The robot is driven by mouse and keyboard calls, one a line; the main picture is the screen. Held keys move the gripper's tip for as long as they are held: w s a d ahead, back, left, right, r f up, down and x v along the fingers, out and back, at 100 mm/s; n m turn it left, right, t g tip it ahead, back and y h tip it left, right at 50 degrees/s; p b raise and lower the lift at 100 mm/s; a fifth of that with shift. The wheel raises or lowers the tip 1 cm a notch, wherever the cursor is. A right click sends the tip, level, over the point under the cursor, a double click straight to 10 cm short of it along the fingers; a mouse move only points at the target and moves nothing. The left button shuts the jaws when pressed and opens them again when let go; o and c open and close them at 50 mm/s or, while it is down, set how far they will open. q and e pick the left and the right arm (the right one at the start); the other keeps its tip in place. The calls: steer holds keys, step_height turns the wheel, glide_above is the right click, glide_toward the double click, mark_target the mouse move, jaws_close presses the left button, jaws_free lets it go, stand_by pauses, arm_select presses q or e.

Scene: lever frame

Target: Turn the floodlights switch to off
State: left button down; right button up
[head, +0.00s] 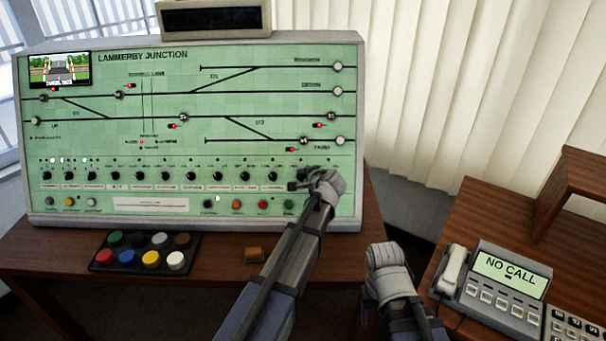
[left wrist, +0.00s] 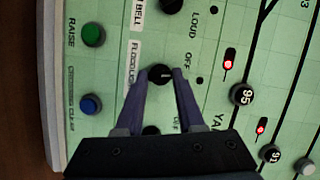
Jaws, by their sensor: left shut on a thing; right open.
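The green control panel (head: 240,130) stands upright on the desk, with a row of black knobs along its lower part. My left gripper (head: 308,180) is at the right end of that row in the head view and hides the knob there. In the left wrist view, the black floodlights knob (left wrist: 160,74) sits between the two purple fingers of my left gripper (left wrist: 161,78), which is shut on it. Its label is partly covered, and a light mark on it faces right in that view. My right gripper (head: 387,257) is open, low and right of the left arm, away from the panel.
Neighbouring knobs (left wrist: 171,5) and green (left wrist: 93,34) and blue (left wrist: 90,104) buttons lie close to the left gripper. A telephone (head: 507,285) stands on the right desk.

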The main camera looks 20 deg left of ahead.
arm_select(q)
steer(key=n+h+p, duration=0.1)
steer(key=n+p, duration=0.1)
steer(key=n, duration=0.1)
steer(key=shift+r+n+g, duration=0.15)
steer(key=shift+n+g, duration=0.15)
steer(key=shift+g, duration=0.1)
steer(key=shift+n, duration=0.3)
steer(key=c, duration=0.5)
jaws_free()
steer(key=p+v, duration=0.5)
steer(key=v, duration=0.2)
steer(key=shift+s+d+r, duration=0.1)
steer(key=shift+s+r, duration=0.15)
